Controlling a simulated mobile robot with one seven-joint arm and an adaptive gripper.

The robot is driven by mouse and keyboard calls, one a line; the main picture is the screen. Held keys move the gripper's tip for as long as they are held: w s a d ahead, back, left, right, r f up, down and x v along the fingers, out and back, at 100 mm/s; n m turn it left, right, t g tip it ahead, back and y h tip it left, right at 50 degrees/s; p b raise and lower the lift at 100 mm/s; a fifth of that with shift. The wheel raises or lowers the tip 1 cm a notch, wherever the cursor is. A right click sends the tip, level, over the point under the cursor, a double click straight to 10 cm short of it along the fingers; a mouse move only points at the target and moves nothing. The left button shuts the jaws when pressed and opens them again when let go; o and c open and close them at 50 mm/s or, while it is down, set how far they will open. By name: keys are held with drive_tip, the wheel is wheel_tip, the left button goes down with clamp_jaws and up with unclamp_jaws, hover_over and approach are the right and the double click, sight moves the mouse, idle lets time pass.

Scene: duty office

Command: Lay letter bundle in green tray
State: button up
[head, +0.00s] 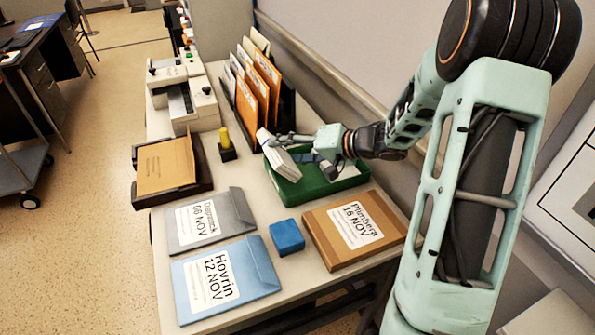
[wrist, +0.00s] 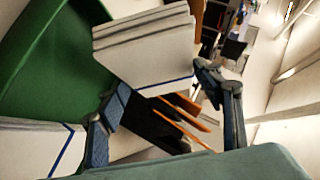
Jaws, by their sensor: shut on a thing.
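The letter bundle (head: 283,164) is a white stack of envelopes with layered edges, held tilted at the green tray's left end. My gripper (head: 300,147) is shut on it. The wrist view shows the bundle (wrist: 150,50), with a thin blue band, between the two fingers (wrist: 160,90). The green tray (head: 325,194) stands on the table under my gripper; its green wall (wrist: 50,60) fills the left of the wrist view. I cannot tell whether the bundle touches the tray floor. Another white, blue-lined surface (wrist: 40,145) shows at the wrist view's lower left.
A blue block (head: 287,237), a brown parcel (head: 388,232), and grey (head: 238,213) and blue (head: 257,272) envelopes lie in front. A dark tray with a brown envelope (head: 165,165) and a yellow-handled stamp (head: 225,140) stand left. Upright orange folders (head: 262,85) stand behind.

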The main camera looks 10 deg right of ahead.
sight(297, 167)
drive_tip(key=shift+s+d+f, duration=0.1)
drive_tip(key=shift+d+f, duration=0.65)
drive_tip(key=shift+f, duration=0.2)
drive_tip(key=shift+s+d+f+b, duration=0.15)
drive_tip(key=shift+f+b, duration=0.25)
drive_tip(key=shift+f, duration=0.5)
drive_tip(key=shift+w+d+f+b, duration=0.15)
drive_tip(key=shift+f+b, duration=0.25)
drive_tip(key=shift+f, duration=0.5)
drive_tip(key=shift+f, duration=0.15)
drive_tip(key=o, duration=1)
drive_tip(key=shift+s, duration=0.1)
drive_tip(key=shift+d+r, duration=0.15)
drive_tip(key=shift+r, duration=0.1)
drive_tip(key=p+v, duration=0.2)
drive_tip(key=v, duration=0.3)
drive_tip(key=shift+s+d+r, duration=0.2)
drive_tip(key=shift+s, duration=0.05)
drive_tip(key=shift+s+d+r, duration=0.2)
drive_tip(key=shift+s+d, duration=0.3)
